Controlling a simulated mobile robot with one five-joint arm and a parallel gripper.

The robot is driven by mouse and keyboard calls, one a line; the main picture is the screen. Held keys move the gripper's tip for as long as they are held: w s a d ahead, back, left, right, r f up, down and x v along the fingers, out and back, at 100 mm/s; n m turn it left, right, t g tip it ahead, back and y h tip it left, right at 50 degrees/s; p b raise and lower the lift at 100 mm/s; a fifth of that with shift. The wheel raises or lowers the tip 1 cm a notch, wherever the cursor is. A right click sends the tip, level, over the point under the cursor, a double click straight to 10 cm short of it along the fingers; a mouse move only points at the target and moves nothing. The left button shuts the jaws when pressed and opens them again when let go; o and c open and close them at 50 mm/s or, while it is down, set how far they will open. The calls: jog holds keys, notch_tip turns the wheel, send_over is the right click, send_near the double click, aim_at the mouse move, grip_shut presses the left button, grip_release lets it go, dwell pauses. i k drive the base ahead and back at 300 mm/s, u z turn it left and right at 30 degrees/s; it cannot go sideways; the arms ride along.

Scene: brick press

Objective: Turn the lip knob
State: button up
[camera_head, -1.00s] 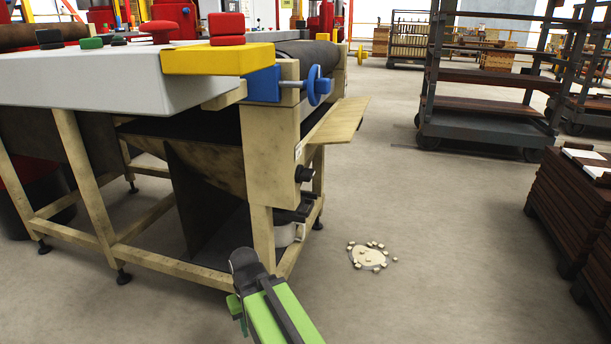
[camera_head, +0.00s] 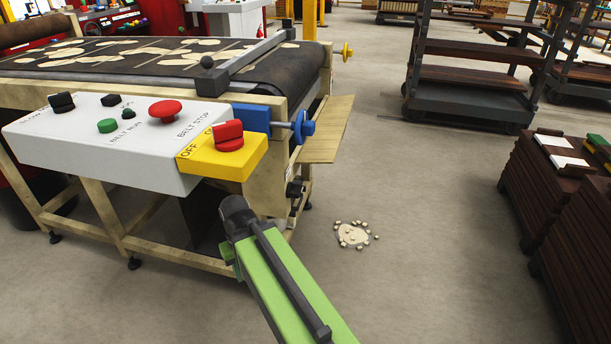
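A black knob (camera_head: 295,188) sticks out from the side of the cream machine frame, below a tan lip board (camera_head: 326,131) that slopes outward. A blue hand wheel (camera_head: 303,127) sits higher, on a shaft beside the yellow switch box. No readable label marks either as the lip knob. My green arm (camera_head: 280,283) rises from the bottom edge to a dark joint (camera_head: 236,212) in front of the frame. The joint appears left of and lower than the black knob. My gripper itself is not visible.
The white control panel (camera_head: 75,139) with several buttons and the yellow box (camera_head: 228,163) with a red switch overhang at left. Dark stacked boards (camera_head: 540,185) and a trolley (camera_head: 467,104) stand right. A pale spill (camera_head: 353,235) lies on otherwise open floor between.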

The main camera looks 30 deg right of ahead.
aim_at(292, 190)
jog(key=u, duration=1.3)
jog(key=k, duration=0.45)
jog(key=z, duration=0.25)
